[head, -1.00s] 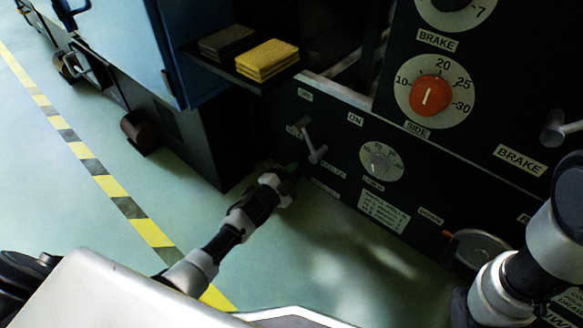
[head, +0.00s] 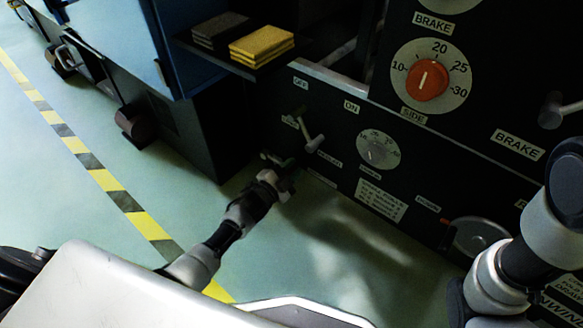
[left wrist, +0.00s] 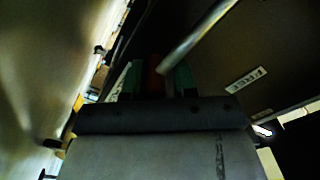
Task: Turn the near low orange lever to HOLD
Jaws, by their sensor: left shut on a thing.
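My left gripper (head: 284,172) is low at the dark machine panel (head: 335,190), below a grey lever (head: 307,130). In the left wrist view its green fingertips (left wrist: 155,80) stand on both sides of a dim orange-red piece (left wrist: 153,76), which looks like the low orange lever; it is shut on it. In the head view the gripper and shadow hide this lever, so its angle is not clear. A label reading FREE (left wrist: 247,80) shows to the right in the wrist view. The HOLD mark is not readable. My right arm shows at the right, its gripper out of view.
The grey lever stands out close above my left gripper, and its rod (left wrist: 197,38) crosses the wrist view. A small grey dial (head: 378,149) and a red-knobbed dial (head: 427,82) are to the right. Yellow pads (head: 262,45) lie on a shelf above. The floor (head: 310,250) in front is clear.

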